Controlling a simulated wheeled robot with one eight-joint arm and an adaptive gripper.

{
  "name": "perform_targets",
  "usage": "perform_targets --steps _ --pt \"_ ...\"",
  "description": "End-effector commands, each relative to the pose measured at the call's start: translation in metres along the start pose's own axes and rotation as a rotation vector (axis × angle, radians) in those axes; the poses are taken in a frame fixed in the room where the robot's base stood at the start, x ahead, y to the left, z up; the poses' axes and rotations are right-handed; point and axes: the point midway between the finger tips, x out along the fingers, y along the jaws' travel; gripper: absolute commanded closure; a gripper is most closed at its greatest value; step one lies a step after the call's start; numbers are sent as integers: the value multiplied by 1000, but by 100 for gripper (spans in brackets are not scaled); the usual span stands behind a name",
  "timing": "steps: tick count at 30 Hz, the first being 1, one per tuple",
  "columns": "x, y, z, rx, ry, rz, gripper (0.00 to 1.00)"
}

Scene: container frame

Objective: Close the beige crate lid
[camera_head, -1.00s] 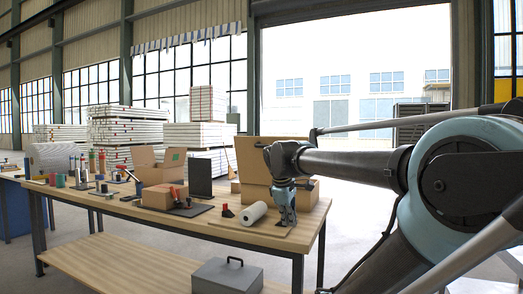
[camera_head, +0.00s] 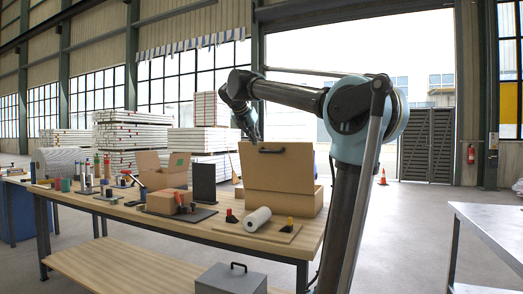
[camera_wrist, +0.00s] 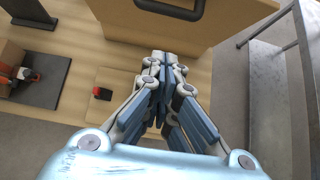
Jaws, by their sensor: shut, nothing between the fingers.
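The beige crate (camera_head: 291,202) stands at the right end of the wooden workbench. Its lid (camera_head: 277,171) is raised, standing nearly upright at the back, with a black handle near its upper edge. In the wrist view the lid (camera_wrist: 225,40) spans the top, its dark handle cut off by the frame edge. My gripper (camera_head: 254,137) points down at the lid's top left edge in the head view; whether it touches the lid I cannot tell. In the wrist view my gripper (camera_wrist: 166,58) is shut and empty, its fingertips overlapping the lid in the picture.
A white roll (camera_head: 257,219) and small red and yellow-black items lie on a board before the crate. An open cardboard box (camera_head: 160,172), a black upright panel (camera_head: 204,182) and a smaller box stand to the left. A metal table (camera_head: 490,230) stands at right.

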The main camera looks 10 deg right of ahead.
Motion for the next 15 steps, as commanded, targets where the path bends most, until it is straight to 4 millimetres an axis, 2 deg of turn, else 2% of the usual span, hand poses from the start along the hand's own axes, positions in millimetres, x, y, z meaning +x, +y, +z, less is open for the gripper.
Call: perform_targets --steps 5,15 --pt "23 -1 0 4 1 -3 100" --pt "83 -2 0 6 1 -3 100"
